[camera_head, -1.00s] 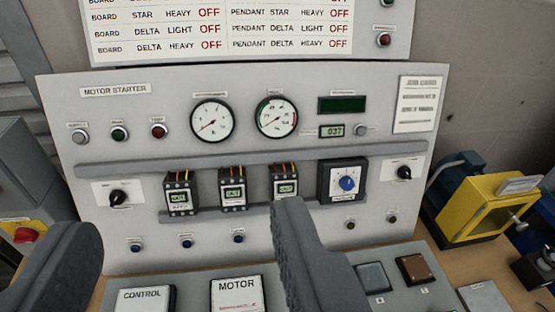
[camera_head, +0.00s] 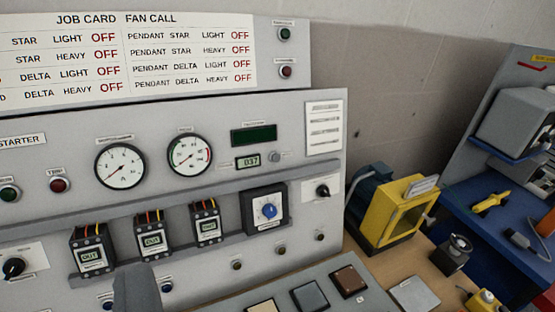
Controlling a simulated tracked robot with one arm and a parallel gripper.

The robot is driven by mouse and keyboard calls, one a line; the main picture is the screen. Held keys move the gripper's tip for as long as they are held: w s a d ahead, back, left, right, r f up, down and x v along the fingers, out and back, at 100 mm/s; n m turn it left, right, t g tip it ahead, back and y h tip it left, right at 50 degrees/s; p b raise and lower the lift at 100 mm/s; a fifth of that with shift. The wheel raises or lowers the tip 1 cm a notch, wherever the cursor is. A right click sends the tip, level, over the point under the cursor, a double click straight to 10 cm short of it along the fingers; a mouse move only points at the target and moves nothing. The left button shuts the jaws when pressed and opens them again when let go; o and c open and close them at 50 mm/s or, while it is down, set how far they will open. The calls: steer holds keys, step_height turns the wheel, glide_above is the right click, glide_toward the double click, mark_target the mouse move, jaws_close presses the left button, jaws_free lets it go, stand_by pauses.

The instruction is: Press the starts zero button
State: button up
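The motor starter panel (camera_head: 225,110) stands upright in front of me. A small grey round button (camera_head: 274,157) sits right of the little display reading 037 (camera_head: 247,162), below the dark green display (camera_head: 253,134). The small labels there are too blurred to read, so I cannot confirm which one names the starts zero button. One finger of my gripper (camera_head: 136,288) shows at the lower left, in front of the panel's lower part and well below and left of the grey button. The other finger is outside the picture. Nothing shows held.
A ledge (camera_head: 225,174) runs across the panel below the gauges. Contactors (camera_head: 152,238), a blue dial (camera_head: 269,210) and a black knob (camera_head: 322,190) stick out below. A yellow guard (camera_head: 393,208) stands at right. A sloped console (camera_head: 330,266) lies in front.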

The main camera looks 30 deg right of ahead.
jaws_close()
stand_by(1.5)
